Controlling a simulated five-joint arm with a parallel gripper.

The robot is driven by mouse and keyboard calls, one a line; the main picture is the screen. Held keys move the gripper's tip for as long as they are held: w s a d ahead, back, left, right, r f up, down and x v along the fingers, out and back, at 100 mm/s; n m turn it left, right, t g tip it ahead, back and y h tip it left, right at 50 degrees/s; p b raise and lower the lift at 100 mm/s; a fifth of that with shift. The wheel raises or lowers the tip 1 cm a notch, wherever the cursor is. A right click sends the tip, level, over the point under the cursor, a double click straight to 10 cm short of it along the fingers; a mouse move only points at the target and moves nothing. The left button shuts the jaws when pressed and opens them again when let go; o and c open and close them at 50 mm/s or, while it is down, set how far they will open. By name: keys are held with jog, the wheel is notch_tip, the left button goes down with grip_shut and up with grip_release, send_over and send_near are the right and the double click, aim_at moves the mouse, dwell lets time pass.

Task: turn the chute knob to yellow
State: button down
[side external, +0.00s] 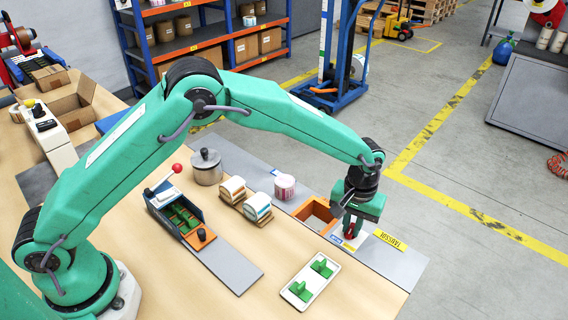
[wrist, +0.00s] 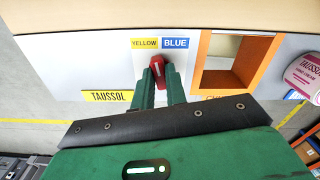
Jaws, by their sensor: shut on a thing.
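The red chute knob (wrist: 157,66) sits on a white plate below a yellow label reading YELLOW (wrist: 145,44) and a blue label reading BLUE (wrist: 175,43). My gripper (wrist: 159,82) is shut on the knob, with one green finger on each side of it. The knob's upper end lies near the border between the two labels; I cannot tell clearly which one it points to. In the side external view my gripper (side external: 349,230) points down at the far right of the bench, with a bit of the red knob (side external: 349,236) showing between the fingers.
An orange square-framed chute opening (wrist: 236,64) is right of the knob, with a pink-and-white tub (wrist: 303,74) beyond it. A yellow TAUSSOL strip (wrist: 108,96) lies left. A white tray with green blocks (side external: 310,281) sits nearer on the bench. A steel pot (side external: 206,168) stands farther left.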

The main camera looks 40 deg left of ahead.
aim_at(351, 228)
jog(key=shift+r+n, duration=0.1)
jog(key=shift+n, duration=2.1)
jog(key=c, duration=1.4)
grip_release()
jog(key=shift+c, duration=0.2)
jog(key=shift+r, duration=3.9)
